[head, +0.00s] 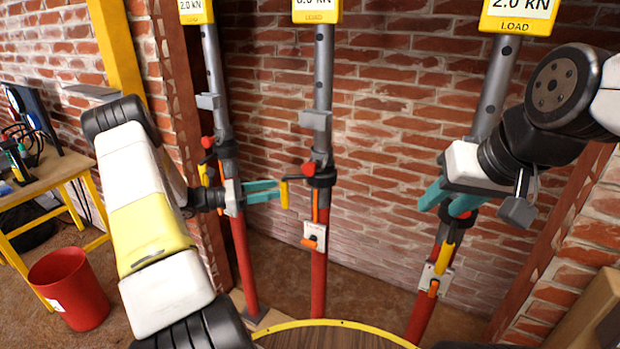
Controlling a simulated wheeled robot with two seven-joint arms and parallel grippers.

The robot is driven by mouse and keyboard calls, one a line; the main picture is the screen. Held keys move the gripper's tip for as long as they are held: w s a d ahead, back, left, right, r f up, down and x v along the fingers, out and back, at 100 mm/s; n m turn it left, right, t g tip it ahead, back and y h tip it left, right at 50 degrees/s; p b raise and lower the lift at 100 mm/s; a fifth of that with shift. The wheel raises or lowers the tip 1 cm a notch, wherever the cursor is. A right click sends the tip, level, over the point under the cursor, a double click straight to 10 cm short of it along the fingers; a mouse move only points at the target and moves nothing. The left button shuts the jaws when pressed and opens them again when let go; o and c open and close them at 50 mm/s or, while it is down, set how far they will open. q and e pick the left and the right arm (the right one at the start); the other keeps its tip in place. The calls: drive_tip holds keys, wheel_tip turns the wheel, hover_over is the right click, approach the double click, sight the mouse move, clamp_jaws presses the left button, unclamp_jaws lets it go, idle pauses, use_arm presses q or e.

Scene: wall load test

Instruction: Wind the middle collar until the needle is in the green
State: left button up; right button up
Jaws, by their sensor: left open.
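The middle prop (321,110) is a grey tube over a red lower tube. Its dark collar (319,178) has a red knob and a yellow handle (284,193) sticking out to the left. My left gripper (281,191) is open, its teal fingertips at that handle; I cannot tell whether they touch it. The middle yellow load box (317,15) is cut off by the top edge, its kN reading only partly visible. No needle or green zone shows. My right gripper (447,203) has its teal fingers apart, in front of the right prop (493,90).
A left prop (243,255) and the right prop flank the middle one, their boxes reading 2.0 kN. A round wooden top (330,337) with a yellow rim is at the bottom. A red bin (70,288) and a workbench (45,178) stand left. Brick wall lies behind.

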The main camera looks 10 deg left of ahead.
sight(310, 184)
use_arm(q)
drive_tip(key=x, duration=0.7)
drive_tip(key=shift+d, duration=0.3)
drive_tip(key=shift+w, duration=0.1)
clamp_jaws()
idle(1.0)
